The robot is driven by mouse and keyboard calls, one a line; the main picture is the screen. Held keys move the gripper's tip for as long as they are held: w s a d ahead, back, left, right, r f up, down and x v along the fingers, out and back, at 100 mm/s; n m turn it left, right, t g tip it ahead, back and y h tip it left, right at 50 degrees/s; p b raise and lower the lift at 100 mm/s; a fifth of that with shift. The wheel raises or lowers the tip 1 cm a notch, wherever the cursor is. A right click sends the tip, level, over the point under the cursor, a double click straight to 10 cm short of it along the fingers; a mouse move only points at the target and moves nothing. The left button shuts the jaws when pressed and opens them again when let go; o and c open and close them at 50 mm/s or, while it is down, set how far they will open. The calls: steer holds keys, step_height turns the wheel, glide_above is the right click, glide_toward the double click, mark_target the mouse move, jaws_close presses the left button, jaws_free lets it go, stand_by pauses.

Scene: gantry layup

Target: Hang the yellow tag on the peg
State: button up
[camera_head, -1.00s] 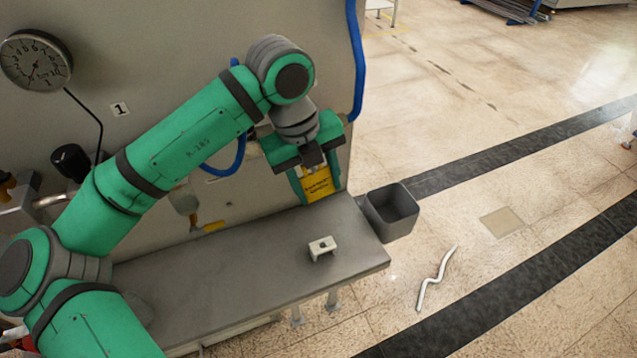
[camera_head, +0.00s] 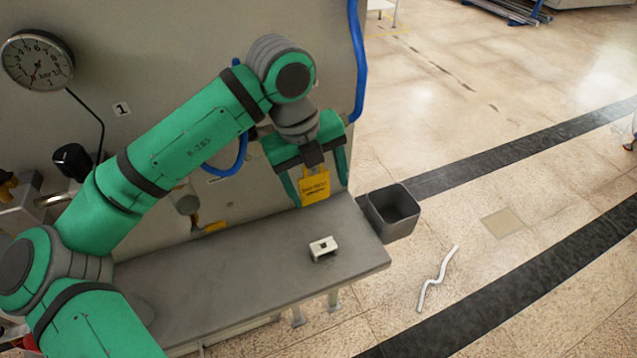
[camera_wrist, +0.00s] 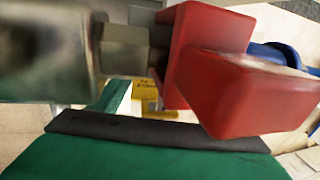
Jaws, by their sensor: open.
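The yellow tag (camera_head: 315,187) with dark lettering is at the panel's right end, above the grey bench. It stays up, upright, between the spread fingers of my gripper (camera_head: 320,192). The fingers are open, one on each side of the tag, with a visible gap on both sides. My gripper and wrist hide whatever the tag's top hangs from, and I cannot make out the peg. In the wrist view a small part of the tag (camera_wrist: 148,88) shows behind a red block-shaped part (camera_wrist: 205,60) and a metal fitting (camera_wrist: 125,50).
The grey bench (camera_head: 220,275) runs below, with a small white bracket (camera_head: 323,248) on it. A grey bin (camera_head: 392,212) is beside its right end. A blue hose (camera_head: 357,60) runs down the panel edge. A gauge (camera_head: 37,62) is at upper left.

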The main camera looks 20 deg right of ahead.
steer(key=v, duration=1)
steer(key=shift+r, duration=0.3)
steer(key=shift+a, duration=0.1)
